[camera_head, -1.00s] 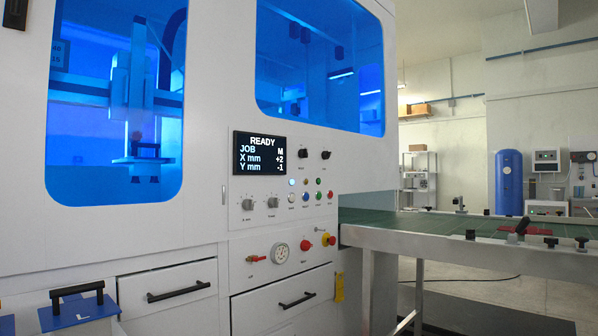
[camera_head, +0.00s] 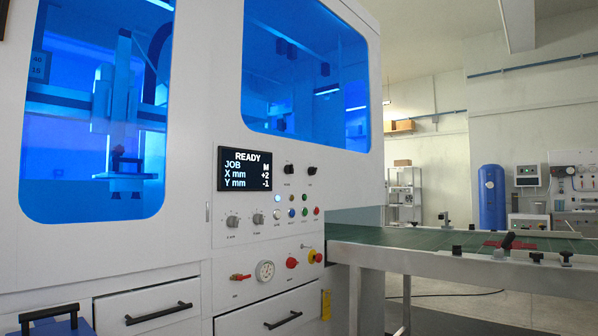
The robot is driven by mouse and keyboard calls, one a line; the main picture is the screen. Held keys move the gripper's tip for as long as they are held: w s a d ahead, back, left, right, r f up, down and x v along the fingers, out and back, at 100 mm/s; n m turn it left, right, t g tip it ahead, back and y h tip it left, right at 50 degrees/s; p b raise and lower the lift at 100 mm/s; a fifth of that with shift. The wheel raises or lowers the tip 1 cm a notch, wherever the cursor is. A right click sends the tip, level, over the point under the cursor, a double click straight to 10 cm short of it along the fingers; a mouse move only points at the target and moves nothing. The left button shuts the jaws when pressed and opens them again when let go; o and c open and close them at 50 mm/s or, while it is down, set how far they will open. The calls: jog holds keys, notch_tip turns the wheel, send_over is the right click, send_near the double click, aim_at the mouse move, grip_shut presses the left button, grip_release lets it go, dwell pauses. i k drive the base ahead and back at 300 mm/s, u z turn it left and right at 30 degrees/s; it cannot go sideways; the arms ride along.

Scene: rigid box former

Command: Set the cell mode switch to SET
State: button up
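The machine's control panel shows a black display (camera_head: 246,169) reading READY, JOB M, X mm +2, Y mm -1. To its right are two black rotary knobs, a left one (camera_head: 289,169) and a right one (camera_head: 312,171). The labels under them are too small to read, so I cannot tell which is the mode switch or where either points. Two grey knobs, a left one (camera_head: 232,221) and a right one (camera_head: 258,219), sit below the display. My gripper is not in view.
Small lit and coloured buttons (camera_head: 291,212) sit below the black knobs. Lower down are a red-handled valve (camera_head: 240,277), a gauge (camera_head: 265,271), a red knob (camera_head: 292,262) and a red button on yellow (camera_head: 315,256). Drawers are below. A green-topped table (camera_head: 420,238) extends right.

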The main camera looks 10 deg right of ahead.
aim_at(289, 169)
jog(key=z, duration=0.6)
jog(key=i, duration=0.75)
jog(key=z, duration=0.65)
jog(key=i, duration=0.75)
jog(key=u, duration=0.85)
jog(key=i, duration=0.65)
jog(key=u, duration=0.6)
